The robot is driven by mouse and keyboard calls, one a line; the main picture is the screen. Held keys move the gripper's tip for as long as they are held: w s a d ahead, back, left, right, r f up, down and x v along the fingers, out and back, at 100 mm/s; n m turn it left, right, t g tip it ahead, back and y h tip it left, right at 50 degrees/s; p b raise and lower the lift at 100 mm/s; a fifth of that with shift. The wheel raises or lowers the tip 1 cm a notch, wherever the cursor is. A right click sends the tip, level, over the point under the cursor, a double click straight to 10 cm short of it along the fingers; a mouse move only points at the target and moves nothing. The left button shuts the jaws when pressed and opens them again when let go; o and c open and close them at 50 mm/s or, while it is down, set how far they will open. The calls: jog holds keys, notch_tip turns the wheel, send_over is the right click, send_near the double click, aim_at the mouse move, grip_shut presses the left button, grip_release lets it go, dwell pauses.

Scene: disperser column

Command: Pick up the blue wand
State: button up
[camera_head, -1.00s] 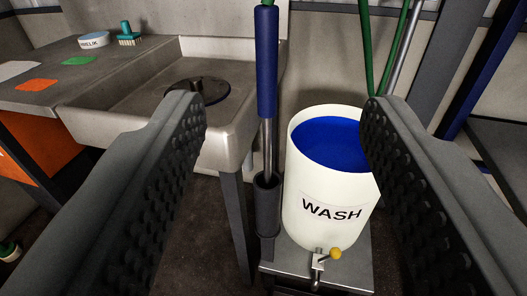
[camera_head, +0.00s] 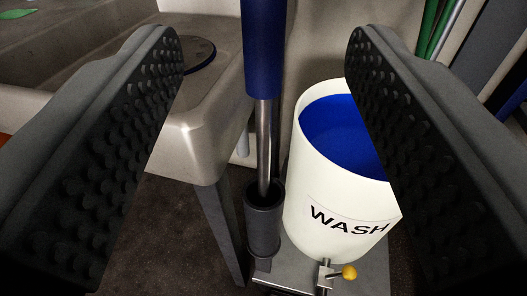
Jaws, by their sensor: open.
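The blue wand (camera_head: 263,50) stands upright in the middle of the view, between my two fingers. It has a thick blue grip at the top and a bare metal shaft below. Its lower end sits in a dark tubular holder (camera_head: 264,225). The top of the wand is cut off by the picture's edge. My gripper (camera_head: 262,40) is open and empty, with one dark studded finger on each side of the wand. Neither finger appears to touch it.
A white bucket (camera_head: 335,215) marked WASH, blue inside, stands just right of the wand on a metal stand (camera_head: 374,280), with a yellow-knobbed tap (camera_head: 349,272) in front. A sink (camera_head: 205,125) is at left. Green poles (camera_head: 430,25) stand at upper right.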

aim_at(264, 10)
jog(key=w, duration=0.7)
jog(key=shift+d, duration=0.2)
jog(key=shift+w+d+f, duration=0.1)
jog(key=shift+w, duration=1.25)
jog(key=shift+w+f, duration=0.1)
jog(key=shift+w, duration=1.25)
jog(key=c, duration=1)
jog(key=shift+r, duration=0.1)
notch_tip(264, 10, up, 28)
jog(key=shift+f, duration=0.1)
